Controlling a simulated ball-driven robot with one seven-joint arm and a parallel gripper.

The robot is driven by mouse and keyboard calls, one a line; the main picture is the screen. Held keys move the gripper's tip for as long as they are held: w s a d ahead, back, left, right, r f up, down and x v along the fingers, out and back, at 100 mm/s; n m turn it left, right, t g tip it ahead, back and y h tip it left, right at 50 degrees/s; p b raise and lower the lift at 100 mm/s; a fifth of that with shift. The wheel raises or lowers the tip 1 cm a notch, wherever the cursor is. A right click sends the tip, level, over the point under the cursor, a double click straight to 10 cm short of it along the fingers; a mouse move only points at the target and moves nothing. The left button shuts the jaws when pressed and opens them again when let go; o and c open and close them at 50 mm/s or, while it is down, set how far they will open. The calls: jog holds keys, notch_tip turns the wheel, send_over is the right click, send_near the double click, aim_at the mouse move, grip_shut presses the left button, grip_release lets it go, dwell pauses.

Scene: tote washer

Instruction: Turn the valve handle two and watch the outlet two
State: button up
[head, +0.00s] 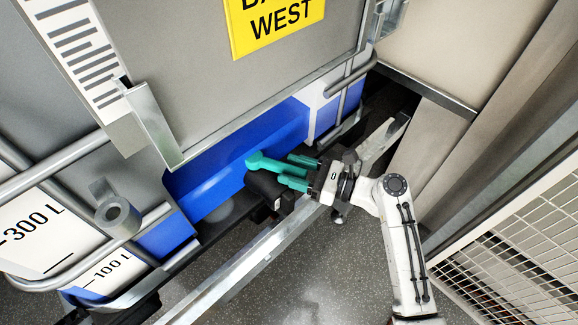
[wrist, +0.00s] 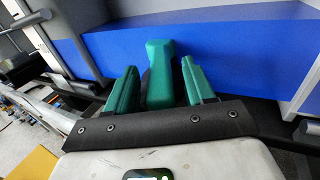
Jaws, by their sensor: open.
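A green valve handle (head: 268,163) sits on a black valve body (head: 264,186) at the foot of a blue tank section. My gripper (head: 297,171) reaches in from the right with two green fingers, open, close to the handle. In the wrist view the handle (wrist: 160,75) stands between the two fingers of my gripper (wrist: 160,92), with a gap showing on the right side; contact on the left cannot be told. No number on the handle is readable. The outlet's mouth is not clearly visible.
A grey panel with a yellow sign (head: 275,22) reading "WEST" hangs above. A metal rail (head: 240,262) runs diagonally below the valve. Tubular cage bars (head: 60,160) are at left. A white mesh panel (head: 525,245) stands at right. Speckled floor shows below.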

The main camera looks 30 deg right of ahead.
jog(key=shift+w+a, duration=0.5)
jog(key=shift+w, duration=0.05)
jog(key=shift+c, duration=0.3)
grip_shut()
